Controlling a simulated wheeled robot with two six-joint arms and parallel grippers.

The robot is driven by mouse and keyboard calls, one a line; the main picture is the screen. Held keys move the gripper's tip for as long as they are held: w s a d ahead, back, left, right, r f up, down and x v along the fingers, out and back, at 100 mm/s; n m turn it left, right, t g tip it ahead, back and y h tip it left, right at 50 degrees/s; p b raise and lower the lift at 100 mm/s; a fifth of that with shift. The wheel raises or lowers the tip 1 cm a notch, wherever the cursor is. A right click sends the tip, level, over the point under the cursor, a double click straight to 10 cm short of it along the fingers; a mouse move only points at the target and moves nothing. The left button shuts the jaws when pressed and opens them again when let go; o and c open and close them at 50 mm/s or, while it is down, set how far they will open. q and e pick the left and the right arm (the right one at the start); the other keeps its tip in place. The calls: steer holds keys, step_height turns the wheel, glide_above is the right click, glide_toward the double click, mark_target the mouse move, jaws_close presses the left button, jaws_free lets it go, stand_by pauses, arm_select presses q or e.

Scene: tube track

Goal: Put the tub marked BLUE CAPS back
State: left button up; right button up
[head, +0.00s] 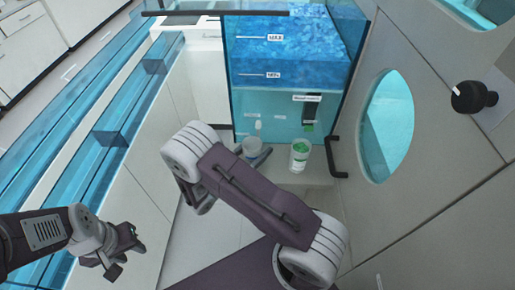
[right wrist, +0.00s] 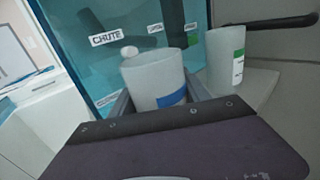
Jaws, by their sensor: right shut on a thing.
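The tub with a blue label (right wrist: 153,78) is pale and open-topped, in the middle of the right wrist view. Its label is partly hidden by my right gripper (right wrist: 160,98), and its lettering cannot be read. The right gripper is shut on this tub, a finger on each side. In the head view the tub (head: 252,145) is beside the ledge below the tank front, partly behind my right arm. I cannot tell whether it touches the ledge. My left gripper (head: 124,251) is open and empty at the lower left, far from the tub.
A tub with green contents and a green label (head: 299,155) stands on the ledge (head: 312,176), right of the held tub. A black handle (head: 336,160) is close on its right. The blue tank (head: 280,80) with small signs rises behind. A CHUTE sign (right wrist: 105,37) is on the glass.

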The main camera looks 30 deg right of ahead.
steer(key=shift+f, duration=0.2)
steer(key=o, duration=1.5)
steer(key=shift+r, duration=0.1)
steer(key=shift+c, duration=0.2)
steer(key=shift+r, duration=0.15)
steer(key=b+v, duration=0.1)
steer(key=v, duration=1.1)
